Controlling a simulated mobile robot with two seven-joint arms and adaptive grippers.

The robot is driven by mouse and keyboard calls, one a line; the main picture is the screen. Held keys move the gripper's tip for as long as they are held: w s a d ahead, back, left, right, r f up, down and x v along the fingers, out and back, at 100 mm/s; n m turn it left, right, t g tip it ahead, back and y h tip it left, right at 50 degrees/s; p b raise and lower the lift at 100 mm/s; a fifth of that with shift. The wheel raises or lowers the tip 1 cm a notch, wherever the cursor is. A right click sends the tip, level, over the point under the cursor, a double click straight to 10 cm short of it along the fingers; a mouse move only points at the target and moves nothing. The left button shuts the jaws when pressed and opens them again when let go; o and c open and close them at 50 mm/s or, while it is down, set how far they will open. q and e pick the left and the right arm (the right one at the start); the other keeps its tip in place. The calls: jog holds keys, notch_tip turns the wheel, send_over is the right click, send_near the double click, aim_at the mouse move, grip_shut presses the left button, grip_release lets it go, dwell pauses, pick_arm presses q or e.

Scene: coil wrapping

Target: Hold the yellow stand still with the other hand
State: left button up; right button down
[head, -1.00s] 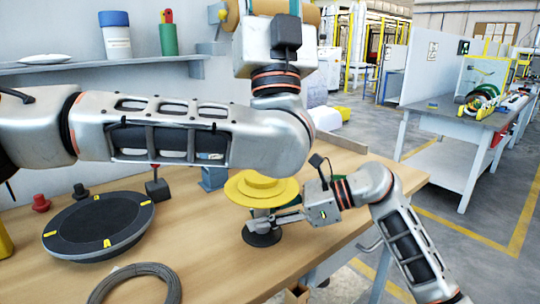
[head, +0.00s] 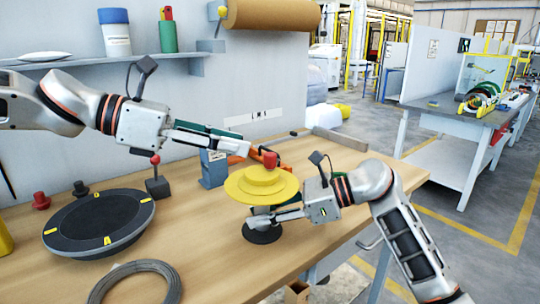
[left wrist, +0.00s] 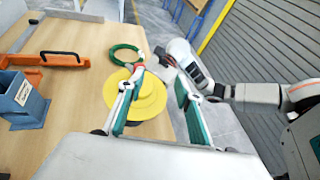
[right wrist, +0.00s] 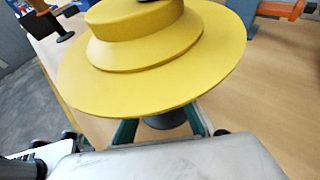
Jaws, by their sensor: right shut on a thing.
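The yellow stand (head: 255,193) is a stepped yellow disc on a short column with a dark round base (head: 262,235). It stands upright near the table's right side. My right gripper (head: 265,217) is shut on its column, under the disc; in the right wrist view the disc (right wrist: 150,85) hides most of the fingers. My left gripper (head: 242,146) is above and to the left of the stand. In the left wrist view its fingers (left wrist: 157,90) are spread, with nothing between them, and the yellow disc (left wrist: 148,100) shows below.
A black turntable (head: 98,225) and a grey wire coil (head: 135,283) lie on the left of the table. A blue holder (head: 213,170) and an orange tool (left wrist: 50,60) are behind the stand. A green ring (left wrist: 125,47) lies beyond the stand in the left wrist view.

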aim_at(267, 154)
pick_arm(q)
jog(key=shift+t+y, duration=0.4)
jog(key=shift+t, duration=0.2)
jog(key=w+d+f, duration=0.1)
jog(key=w+d, duration=0.1)
jog(key=w+d+f, duration=0.2)
jog(key=d, duration=0.1)
jog(key=w+d+f, duration=0.2)
jog(key=shift+w+d+f, duration=0.1)
jog(key=shift+d+f, duration=0.15)
grip_shut()
